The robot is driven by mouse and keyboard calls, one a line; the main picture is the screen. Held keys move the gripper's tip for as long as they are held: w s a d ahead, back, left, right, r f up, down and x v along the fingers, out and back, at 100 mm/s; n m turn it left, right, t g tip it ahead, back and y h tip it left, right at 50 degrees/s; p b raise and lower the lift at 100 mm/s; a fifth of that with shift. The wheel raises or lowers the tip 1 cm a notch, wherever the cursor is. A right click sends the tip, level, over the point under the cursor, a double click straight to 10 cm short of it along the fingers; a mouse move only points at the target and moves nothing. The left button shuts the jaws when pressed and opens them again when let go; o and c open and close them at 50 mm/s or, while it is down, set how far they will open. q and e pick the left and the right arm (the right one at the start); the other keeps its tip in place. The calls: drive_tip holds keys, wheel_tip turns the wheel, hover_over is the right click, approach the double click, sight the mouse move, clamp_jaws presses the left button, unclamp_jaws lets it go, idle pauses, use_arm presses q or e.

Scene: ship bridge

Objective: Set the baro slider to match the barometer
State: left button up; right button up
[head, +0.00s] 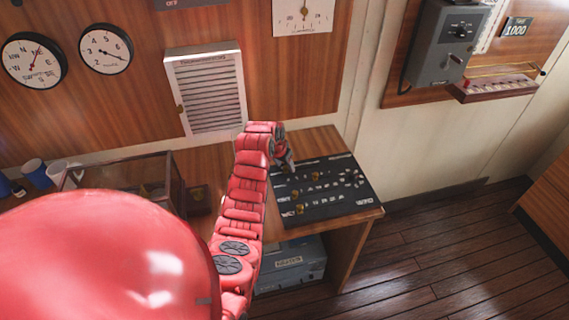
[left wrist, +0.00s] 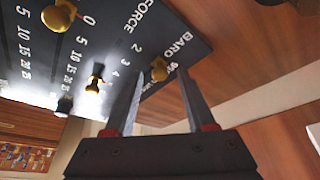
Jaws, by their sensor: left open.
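A dark panel (head: 335,202) with white markings and brass knobs lies on the wooden desk. In the left wrist view, the word BARO shows on the panel (left wrist: 150,32), close to a brass knob (left wrist: 159,73), which looks like the baro slider. My left gripper (head: 288,166) is over the panel's far left corner. In the left wrist view, its open fingers (left wrist: 160,78) stand on either side of that knob; I cannot tell whether they touch it. A white square gauge (head: 290,22) on the wall may be the barometer; its top is cut off and its reading is unclear.
Two round dials, one with compass letters (head: 20,75) and one with numbers (head: 95,58), hang left of a white louvred box (head: 207,90). A glass-sided case (head: 90,177) stands left of my arm. Other brass knobs (left wrist: 95,84) sit near my gripper.

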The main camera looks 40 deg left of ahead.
use_arm(q)
clamp_jaws()
idle(1.4)
